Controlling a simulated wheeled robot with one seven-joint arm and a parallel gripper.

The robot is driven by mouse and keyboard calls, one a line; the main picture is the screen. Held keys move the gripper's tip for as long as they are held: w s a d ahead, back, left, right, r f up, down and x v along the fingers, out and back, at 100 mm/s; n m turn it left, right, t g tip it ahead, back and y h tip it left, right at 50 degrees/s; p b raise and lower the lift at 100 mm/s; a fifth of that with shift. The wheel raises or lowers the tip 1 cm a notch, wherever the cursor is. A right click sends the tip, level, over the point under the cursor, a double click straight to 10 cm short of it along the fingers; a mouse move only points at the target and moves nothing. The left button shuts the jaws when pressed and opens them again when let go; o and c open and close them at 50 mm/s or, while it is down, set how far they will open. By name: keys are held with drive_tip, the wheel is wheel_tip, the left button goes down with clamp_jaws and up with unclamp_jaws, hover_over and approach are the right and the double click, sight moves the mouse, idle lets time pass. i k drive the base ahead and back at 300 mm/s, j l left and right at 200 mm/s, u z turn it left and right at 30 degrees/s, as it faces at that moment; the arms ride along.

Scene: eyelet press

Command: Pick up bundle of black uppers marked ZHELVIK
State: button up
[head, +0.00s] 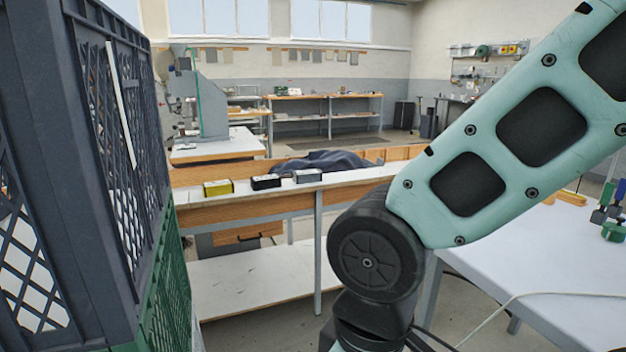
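My gripper is not in view; only links of my arm show, crossing the right half of the head view.
A workbench (260,210) with a lower shelf (260,284) carries yellow (218,187), black (266,182) and grey (307,175) boxes. A dark crate (120,130) sits on a green crate (170,290) at left. A white table (540,250) with a cable stands right. A press (205,95) stands behind.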

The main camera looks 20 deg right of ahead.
sight(273, 181)
drive_tip(key=i+l+u, duration=0.1)
drive_tip(key=i, duration=0.35)
drive_tip(key=i+l+u, duration=0.1)
drive_tip(key=i, duration=0.35)
drive_tip(key=i+l+u, duration=0.1)
drive_tip(key=i+l, duration=0.15)
drive_tip(key=i, duration=0.2)
drive_tip(key=i+l+u, duration=0.1)
drive_tip(key=i, duration=0.35)
drive_tip(key=l, duration=0.1)
